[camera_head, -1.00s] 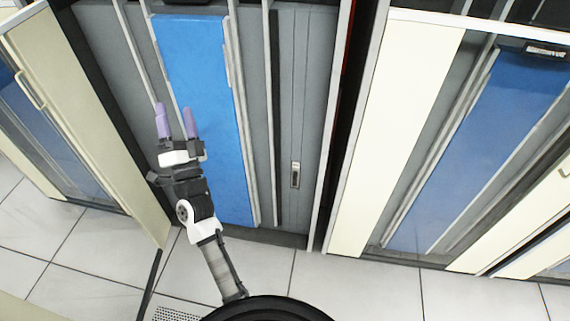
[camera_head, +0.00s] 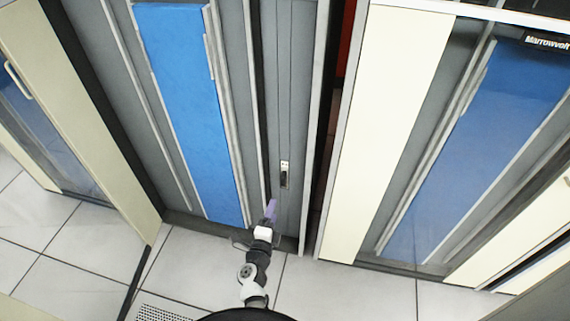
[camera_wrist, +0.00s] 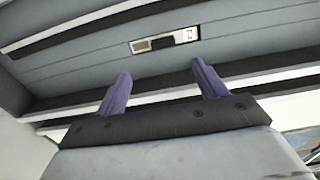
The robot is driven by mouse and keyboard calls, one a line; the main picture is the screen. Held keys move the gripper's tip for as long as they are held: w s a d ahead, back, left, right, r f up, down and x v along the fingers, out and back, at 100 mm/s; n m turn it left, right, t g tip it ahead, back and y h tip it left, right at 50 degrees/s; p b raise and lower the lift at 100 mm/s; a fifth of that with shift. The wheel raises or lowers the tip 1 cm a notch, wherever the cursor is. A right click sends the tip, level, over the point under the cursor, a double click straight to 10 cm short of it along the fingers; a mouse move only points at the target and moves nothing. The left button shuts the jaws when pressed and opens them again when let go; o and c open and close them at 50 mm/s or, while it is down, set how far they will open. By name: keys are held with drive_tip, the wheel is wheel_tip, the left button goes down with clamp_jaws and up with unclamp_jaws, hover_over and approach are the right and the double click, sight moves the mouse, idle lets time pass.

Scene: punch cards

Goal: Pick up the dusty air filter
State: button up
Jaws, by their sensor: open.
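I cannot make out anything that is surely the dusty air filter. A tall blue panel (camera_head: 185,100) stands in the open grey cabinet at the left in the head view. My gripper (camera_head: 271,207) is right of the panel's lower end, in front of the grey door strip (camera_head: 293,110). A small metal latch (camera_head: 285,174) is on that strip, just above my gripper. In the wrist view my gripper (camera_wrist: 160,74) has its two purple fingers spread with nothing between them. The latch (camera_wrist: 165,40) lies beyond the fingertips there, apart from them.
A cream cabinet door (camera_head: 85,110) stands open at the left. A second cabinet with a cream panel (camera_head: 390,120) and a blue panel behind glass (camera_head: 470,150) is at the right. The tiled floor (camera_head: 360,295) in front is clear. A perforated floor grille (camera_head: 160,313) is at bottom left.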

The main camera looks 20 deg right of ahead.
sight(284, 182)
drive_tip(key=b+x, duration=0.1)
drive_tip(key=x, duration=0.9)
drive_tip(key=b+x, duration=0.1)
drive_tip(key=x, duration=0.1)
drive_tip(key=shift+d+r+b, duration=0.25)
drive_tip(key=shift+d+b, duration=0.05)
drive_tip(key=shift+d, duration=0.25)
drive_tip(key=c, duration=1.2)
